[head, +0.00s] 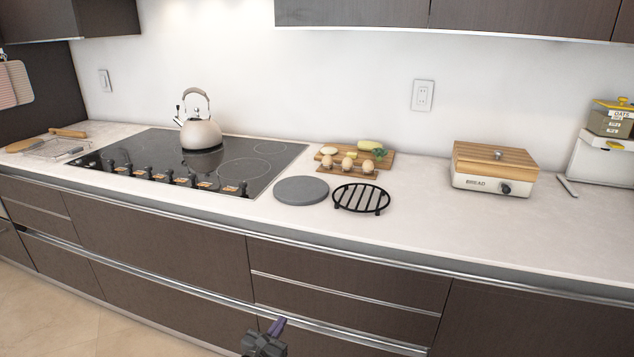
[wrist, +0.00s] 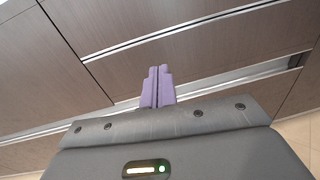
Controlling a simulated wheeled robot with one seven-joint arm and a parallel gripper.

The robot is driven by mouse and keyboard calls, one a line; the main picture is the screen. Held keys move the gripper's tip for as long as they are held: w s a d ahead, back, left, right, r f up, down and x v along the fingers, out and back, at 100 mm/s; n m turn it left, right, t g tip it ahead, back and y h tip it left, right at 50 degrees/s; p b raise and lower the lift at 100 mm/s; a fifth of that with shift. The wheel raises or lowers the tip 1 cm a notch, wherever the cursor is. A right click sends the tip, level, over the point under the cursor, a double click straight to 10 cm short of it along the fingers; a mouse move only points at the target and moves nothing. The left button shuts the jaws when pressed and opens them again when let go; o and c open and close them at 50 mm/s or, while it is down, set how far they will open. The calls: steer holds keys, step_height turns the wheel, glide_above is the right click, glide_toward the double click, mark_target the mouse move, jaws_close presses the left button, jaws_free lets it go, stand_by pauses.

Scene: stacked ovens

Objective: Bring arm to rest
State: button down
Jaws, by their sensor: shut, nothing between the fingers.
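My gripper (head: 279,326) shows at the bottom of the head view, low in front of the dark drawer fronts and below the counter edge. In the wrist view its purple fingers (wrist: 158,87) are pressed together with nothing between them. They point toward the brown drawer fronts and a metal handle rail. I cannot tell the exact gap between the fingertips and the drawers. Most of my arm is out of view.
The drawers (head: 345,290) in front of me are shut. The counter (head: 430,235) above holds a black cooktop (head: 245,170) with a kettle (head: 200,134), a round grey board (head: 301,190), a black trivet (head: 361,198) and a bread box (head: 494,168). Floor (head: 60,290) shows at the lower left.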

steer(key=s+d+r+m+g+h, duration=0.15)
steer(key=d+m+g+h, duration=0.4)
steer(key=d, duration=0.65)
steer(key=s+d+r+m+g+y, duration=0.3)
steer(key=s+d+m+g, duration=0.25)
steer(key=d+m, duration=0.2)
steer(key=s+d+r+m+g+y, duration=0.3)
steer(key=s+d+m+g+y, duration=0.15)
steer(key=s+d+m, duration=0.3)
steer(key=s+d+r+m+t+y, duration=0.15)
steer(key=s+r+m+y, duration=0.25)
steer(key=s+r+m, duration=0.65)
steer(key=w+p+v, duration=0.2)
steer(key=p+v, duration=0.9)
steer(key=w+r+p+v, duration=0.1)
steer(key=w+p+v, duration=0.1)
steer(key=p+v, duration=0.8)
steer(key=shift+w+d+r+p, duration=0.2)
steer(key=shift+w+r+p, duration=0.2)
steer(key=shift+p, duration=0.55)
steer(key=shift+f, duration=0.1)
